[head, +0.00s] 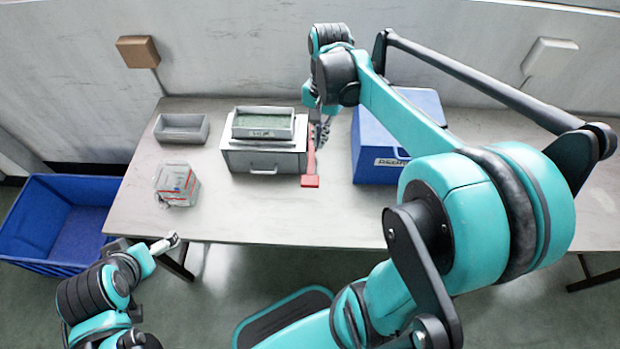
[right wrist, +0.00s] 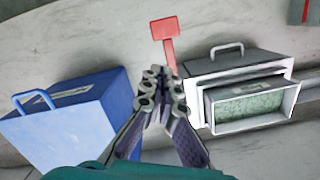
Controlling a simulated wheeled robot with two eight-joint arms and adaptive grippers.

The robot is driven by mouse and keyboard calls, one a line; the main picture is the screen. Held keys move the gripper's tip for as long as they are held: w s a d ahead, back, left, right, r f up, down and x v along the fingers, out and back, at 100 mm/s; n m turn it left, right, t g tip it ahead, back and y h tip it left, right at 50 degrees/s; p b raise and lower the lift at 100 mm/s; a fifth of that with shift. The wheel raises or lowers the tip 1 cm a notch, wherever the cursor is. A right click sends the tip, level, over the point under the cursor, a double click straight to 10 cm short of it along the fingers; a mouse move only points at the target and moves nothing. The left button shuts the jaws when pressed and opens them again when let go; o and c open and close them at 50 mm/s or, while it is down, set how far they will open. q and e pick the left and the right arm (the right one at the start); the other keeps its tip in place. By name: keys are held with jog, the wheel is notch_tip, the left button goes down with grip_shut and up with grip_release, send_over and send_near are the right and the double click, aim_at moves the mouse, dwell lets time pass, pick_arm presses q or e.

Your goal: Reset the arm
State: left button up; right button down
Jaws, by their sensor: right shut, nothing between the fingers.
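My right arm reaches across the table in the head view. My right gripper (head: 322,132) hangs by the right side of the grey machine box (head: 262,162), near its red lever (head: 311,170). In the right wrist view, the fingers of my right gripper (right wrist: 160,84) are together with nothing between them. The red lever (right wrist: 165,32) lies just beyond the fingertips there. My left gripper (head: 165,243) is low at the left, off the front edge of the table; its fingers are too small to tell open from shut.
A tray with a green inside (head: 262,122) sits on the machine box. A blue box (head: 375,160) stands to the right of the lever. A grey tray (head: 182,128) and a clear container (head: 177,186) are at the left. A blue bin (head: 40,220) stands on the floor. The table front is clear.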

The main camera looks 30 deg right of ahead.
dwell(0.7)
jog(key=s+a+f+n+t+h, duration=0.1)
jog(key=s+a+n+t, duration=0.6)
jog(key=a+n, duration=0.3)
jog(key=shift+f+n+t, duration=0.15)
jog(key=shift+n+t, duration=0.25)
jog(key=shift+n, duration=0.2)
